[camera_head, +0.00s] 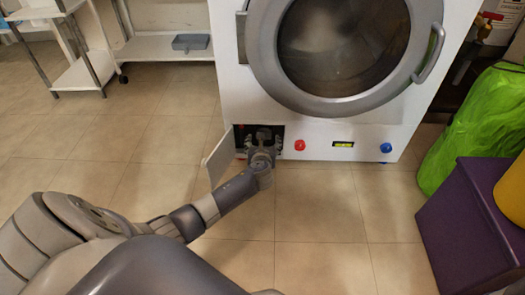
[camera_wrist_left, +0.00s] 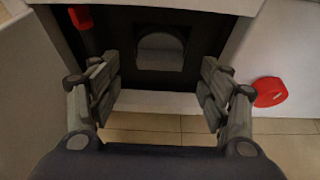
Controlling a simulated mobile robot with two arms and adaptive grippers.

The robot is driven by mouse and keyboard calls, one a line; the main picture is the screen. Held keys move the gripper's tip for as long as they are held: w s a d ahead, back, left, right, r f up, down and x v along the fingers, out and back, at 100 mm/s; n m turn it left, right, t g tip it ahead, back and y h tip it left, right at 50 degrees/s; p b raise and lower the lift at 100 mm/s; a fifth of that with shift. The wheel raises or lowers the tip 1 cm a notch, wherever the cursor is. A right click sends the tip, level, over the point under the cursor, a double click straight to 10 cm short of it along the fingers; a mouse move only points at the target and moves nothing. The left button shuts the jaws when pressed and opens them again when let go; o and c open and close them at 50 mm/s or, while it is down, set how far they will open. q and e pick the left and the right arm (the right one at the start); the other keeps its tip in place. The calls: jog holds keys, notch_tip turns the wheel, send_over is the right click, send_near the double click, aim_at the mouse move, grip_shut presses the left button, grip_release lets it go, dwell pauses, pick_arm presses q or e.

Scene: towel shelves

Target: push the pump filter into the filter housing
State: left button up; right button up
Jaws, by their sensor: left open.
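The filter housing is a dark open compartment (camera_head: 239,134) low on the white washing machine's front, with its white flap (camera_head: 218,158) swung out to the left. In the left wrist view, a grey round-topped shape (camera_wrist_left: 160,52) sits at the middle of the dark back panel (camera_wrist_left: 120,60). It looks like the pump filter or its opening; I cannot tell how deep it sits. My left gripper (camera_head: 262,143) is at the compartment's mouth. In the left wrist view it (camera_wrist_left: 160,95) is open and empty, its fingers spread either side of the grey shape and apart from it. My right gripper does not show.
A red button (camera_head: 300,145), a small display (camera_head: 343,144) and a blue button (camera_head: 386,147) lie right of the compartment. A red piece (camera_wrist_left: 80,17) shows at its upper left. A purple box (camera_head: 470,225) and green bag (camera_head: 465,125) stand right. The floor ahead is clear.

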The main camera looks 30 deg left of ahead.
pick_arm(q)
jog(key=v, duration=0.8)
dwell(0.4)
